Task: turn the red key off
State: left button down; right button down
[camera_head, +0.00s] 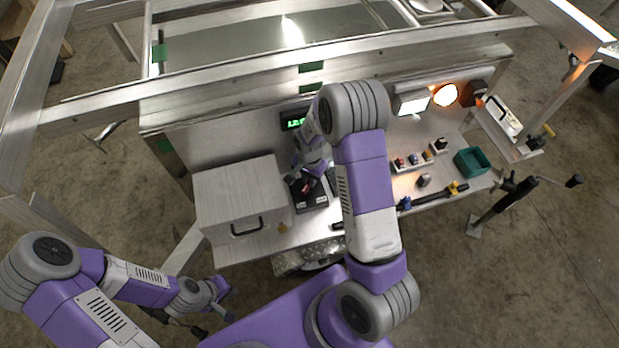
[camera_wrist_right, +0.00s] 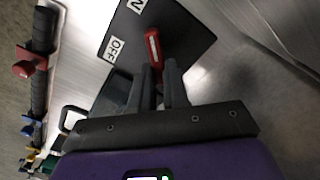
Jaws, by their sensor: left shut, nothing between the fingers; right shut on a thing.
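The red key (camera_wrist_right: 152,50) stands on a dark switch plate (camera_wrist_right: 185,35) with a white OFF label (camera_wrist_right: 115,47) and a second white label partly in view, which reads as ON. In the right wrist view my right gripper (camera_wrist_right: 160,75) is shut on the key's near end. In the head view my right gripper (camera_head: 305,183) is over the black switch box (camera_head: 311,201), and my arm hides part of it. My left gripper (camera_head: 215,308) is low at the left, shut and empty, away from the bench.
A metal box with a handle (camera_head: 240,205) stands left of the switch box. A green display (camera_head: 294,123) is behind it. To the right are a row of small coloured switches (camera_head: 413,160), a green bin (camera_head: 473,161) and a lit orange lamp (camera_head: 445,95). A metal frame bar crosses above.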

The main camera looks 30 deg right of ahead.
jog(key=n, duration=0.5)
jog(key=shift+w+a, duration=0.2)
jog(key=shift+a, duration=0.05)
jog(key=n, duration=0.4)
jog(key=shift+w+a+n+b, duration=0.1)
jog(key=shift+a+n+b, duration=0.2)
jog(key=shift+b, duration=0.1)
jog(key=n, duration=0.4)
jog(key=shift+a, duration=0.3)
jog(key=shift+a+n, duration=0.2)
jog(key=shift+n, duration=1.9)
jog(key=c, duration=1.1)
grip_release()
